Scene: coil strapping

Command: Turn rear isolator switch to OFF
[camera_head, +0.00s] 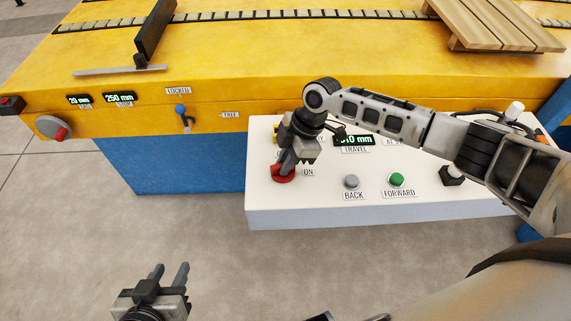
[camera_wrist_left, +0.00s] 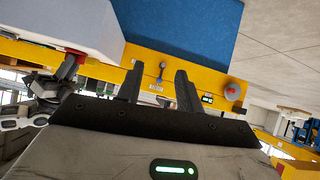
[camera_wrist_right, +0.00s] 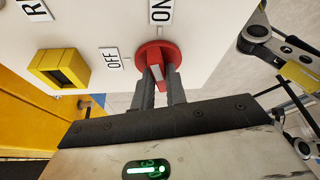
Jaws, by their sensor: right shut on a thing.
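The red rotary switch (camera_head: 283,174) sits on the white console (camera_head: 300,212), near its left end, with an ON label beside it. In the right wrist view the red switch (camera_wrist_right: 171,52) lies between an OFF label (camera_wrist_right: 112,58) and an ON label (camera_wrist_right: 160,11), its raised handle roughly in line with ON. My right gripper (camera_wrist_right: 160,78) is shut on that handle; in the head view, the gripper (camera_head: 286,165) reaches down onto it and partly hides it. My left gripper (camera_head: 171,268) is open and empty, low over the floor, away from the console.
The console also carries a grey BACK button (camera_head: 351,181), a green FORWARD button (camera_head: 396,179) and a yellow housing (camera_wrist_right: 58,68). The yellow machine (camera_head: 250,60) behind has a grey dial with a red handle (camera_head: 54,127) and a blue-knobbed lever (camera_head: 181,112). Floor at front left is clear.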

